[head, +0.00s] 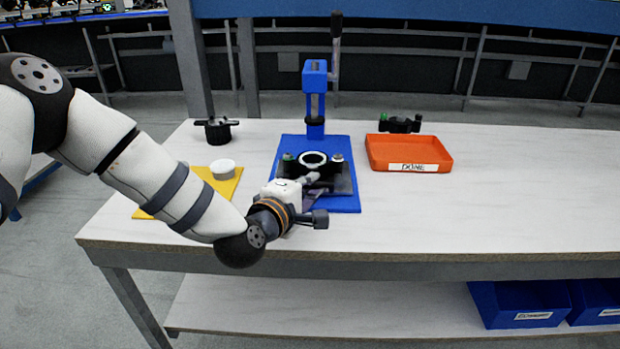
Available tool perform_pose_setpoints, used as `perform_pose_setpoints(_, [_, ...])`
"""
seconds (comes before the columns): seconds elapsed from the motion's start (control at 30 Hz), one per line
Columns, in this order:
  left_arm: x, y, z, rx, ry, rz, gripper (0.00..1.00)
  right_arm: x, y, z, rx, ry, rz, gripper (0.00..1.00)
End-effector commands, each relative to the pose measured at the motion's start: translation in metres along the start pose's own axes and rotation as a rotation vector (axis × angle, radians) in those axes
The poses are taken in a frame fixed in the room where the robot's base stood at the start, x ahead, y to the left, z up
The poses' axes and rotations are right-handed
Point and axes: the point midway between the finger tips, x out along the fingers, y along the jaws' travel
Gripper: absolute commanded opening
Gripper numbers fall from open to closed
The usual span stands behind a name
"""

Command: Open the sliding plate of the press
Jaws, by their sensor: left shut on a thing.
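The blue press (315,95) stands on a blue base mat (345,202) in the middle of the table, its lever upright. A dark sliding plate (340,178) with a white ring (313,160) lies low in front of the press column. My left gripper (312,178) reaches in from the left over the front of the plate and is shut on the plate's front part; its fingertips are small and the exact grip is partly hidden by the gripper body. My right gripper is not in view.
A yellow mat (201,193) with a white round part (222,168) lies left of the press. A black part (216,130) stands behind it. An orange tray (408,153) labelled DONE is at right, with a black fixture (400,124) behind. The table's right side is clear.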

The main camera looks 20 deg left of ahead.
Motion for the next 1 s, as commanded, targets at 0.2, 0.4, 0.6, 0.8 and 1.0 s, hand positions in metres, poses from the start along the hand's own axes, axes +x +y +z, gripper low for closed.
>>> perform_pose_setpoints(0.2, [0.001,0.001,0.000,-0.002,0.000,0.002,0.18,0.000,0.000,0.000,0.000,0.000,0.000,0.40])
perform_pose_setpoints(0.4, [0.001,0.001,0.000,-0.001,0.000,0.002,0.18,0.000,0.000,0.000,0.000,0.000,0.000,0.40])
perform_pose_setpoints(0.6, [-0.013,0.000,-0.001,-0.003,0.001,0.000,0.18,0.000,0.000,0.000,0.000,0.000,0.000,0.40])
perform_pose_setpoints(0.8, [-0.067,0.000,0.000,-0.005,0.000,-0.001,0.18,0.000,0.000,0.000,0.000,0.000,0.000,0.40])
perform_pose_setpoints(1.0, [-0.108,0.000,0.000,-0.002,0.000,0.001,0.18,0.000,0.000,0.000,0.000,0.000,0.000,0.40])
